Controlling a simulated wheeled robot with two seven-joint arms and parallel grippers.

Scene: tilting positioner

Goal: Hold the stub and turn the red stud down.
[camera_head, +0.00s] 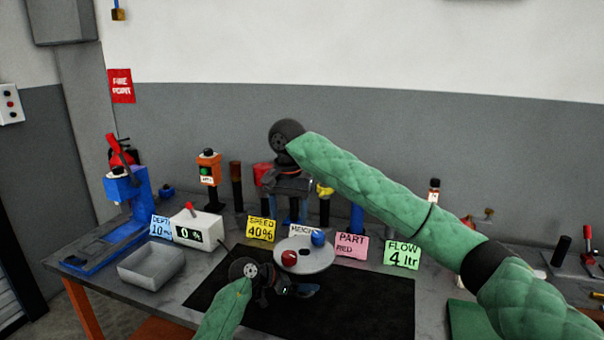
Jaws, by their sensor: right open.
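A pale round plate (316,262) stands over the black mat, with a red stud (289,258) at its front left and a blue stud (318,238) at its back right. I cannot make out the stub with certainty. My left gripper (297,291) is low in front of the plate, just below the red stud. Whether it touches anything, and whether its jaws are open or shut, does not show. My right gripper (292,205) is open, above and behind the plate, apart from both studs. My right forearm crosses the view to its right.
The black mat (350,315) lies on the grey bench. Cards stand behind the plate, among them a yellow one (261,228) and a pink one (351,245). A grey tray (151,268), a white readout box (197,231) and a blue press (125,190) stand to the left.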

